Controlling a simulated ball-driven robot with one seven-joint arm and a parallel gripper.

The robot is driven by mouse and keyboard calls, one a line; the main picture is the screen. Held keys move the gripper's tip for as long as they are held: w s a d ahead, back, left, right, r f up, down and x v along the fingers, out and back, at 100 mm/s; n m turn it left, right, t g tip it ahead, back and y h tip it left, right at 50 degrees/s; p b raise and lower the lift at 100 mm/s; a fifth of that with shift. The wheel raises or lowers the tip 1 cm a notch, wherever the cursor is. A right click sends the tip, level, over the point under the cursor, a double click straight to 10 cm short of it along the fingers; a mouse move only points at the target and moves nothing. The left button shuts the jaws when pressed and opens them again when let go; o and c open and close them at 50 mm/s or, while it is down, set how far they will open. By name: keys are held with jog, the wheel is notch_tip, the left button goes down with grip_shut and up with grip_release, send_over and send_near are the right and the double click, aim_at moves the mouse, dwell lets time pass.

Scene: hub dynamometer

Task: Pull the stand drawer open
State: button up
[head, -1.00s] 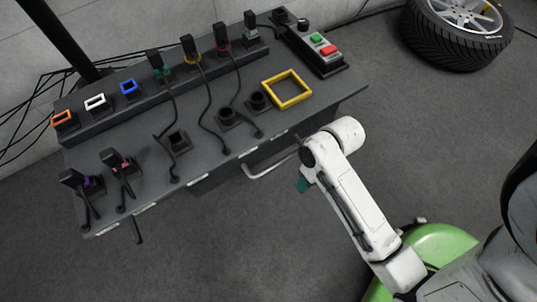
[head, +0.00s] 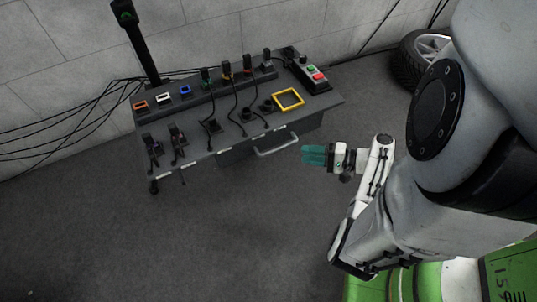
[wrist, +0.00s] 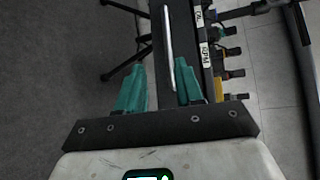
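The stand (head: 240,128) is a dark grey bench in the head view. Its drawer (head: 238,155) is a dark box under the front edge of the top and looks shut. The drawer's pale bar handle (head: 277,149) sticks out from its front. My gripper (head: 304,154) has teal fingers and is just right of the handle, apart from it, pointing left. In the wrist view, my gripper (wrist: 158,65) is open and empty, its fingers spread. A thin silver bar, apparently the handle (wrist: 168,38), shows beyond the gap between the fingertips.
On the stand top are a yellow square frame (head: 289,98), a control box with green and red buttons (head: 313,75), and several plugs with hanging cables. The floor in front of the stand (head: 240,230) is clear.

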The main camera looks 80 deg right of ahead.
aim_at(281, 147)
jog(key=shift+t+h, duration=0.3)
jog(key=w, duration=0.3)
jog(key=w+b, duration=0.1)
jog(key=w, duration=0.2)
jog(key=w+b, duration=0.1)
jog(key=w, duration=0.3)
jog(key=shift+d+f, duration=0.3)
jog(key=shift+d, duration=0.05)
grip_shut()
jog(key=shift+m, duration=0.3)
